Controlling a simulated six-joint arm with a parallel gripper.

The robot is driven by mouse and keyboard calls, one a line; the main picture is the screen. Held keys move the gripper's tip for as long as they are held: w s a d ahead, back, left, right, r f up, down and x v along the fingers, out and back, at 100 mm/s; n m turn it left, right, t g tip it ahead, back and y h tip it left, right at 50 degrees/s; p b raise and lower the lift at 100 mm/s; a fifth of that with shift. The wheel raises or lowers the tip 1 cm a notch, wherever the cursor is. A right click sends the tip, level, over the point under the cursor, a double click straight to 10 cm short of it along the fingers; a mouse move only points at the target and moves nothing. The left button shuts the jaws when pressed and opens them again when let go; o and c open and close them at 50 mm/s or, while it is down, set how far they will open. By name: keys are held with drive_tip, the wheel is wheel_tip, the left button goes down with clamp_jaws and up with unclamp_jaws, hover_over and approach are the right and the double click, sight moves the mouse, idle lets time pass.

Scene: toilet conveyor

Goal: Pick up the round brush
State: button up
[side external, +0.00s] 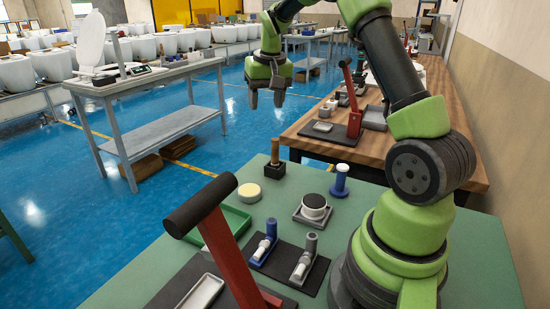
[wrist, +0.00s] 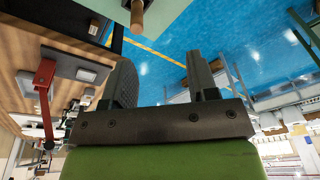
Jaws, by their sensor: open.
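My gripper (side external: 266,98) is open and empty, raised in the air beyond the far edge of the green table, with its fingers pointing down. In the wrist view its two fingers (wrist: 160,70) are spread apart with nothing between them. A wooden-handled tool, which looks like the round brush (side external: 275,152), stands upright in a small black block (side external: 275,170) near the table's far edge, below my gripper and apart from it. Its bristles are not visible. In the wrist view a wooden handle end (wrist: 137,17) shows at the top edge, beyond the fingers.
A wooden bench (side external: 345,148) stands behind.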

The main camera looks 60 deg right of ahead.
drive_tip(key=g, duration=0.1)
hover_over(275, 139)
wheel_tip(275, 139, down, 5)
drive_tip(key=shift+m, duration=0.3)
drive_tip(key=f, duration=0.4)
drive_tip(key=shift+s+a+f, duration=0.15)
drive_tip(key=shift+s+f, duration=0.1)
drive_tip(key=f, duration=0.5)
drive_tip(key=shift+w+d+f, duration=0.25)
drive_tip(key=shift+w+f, duration=0.05)
drive_tip(key=shift+c, duration=0.4)
clamp_jaws()
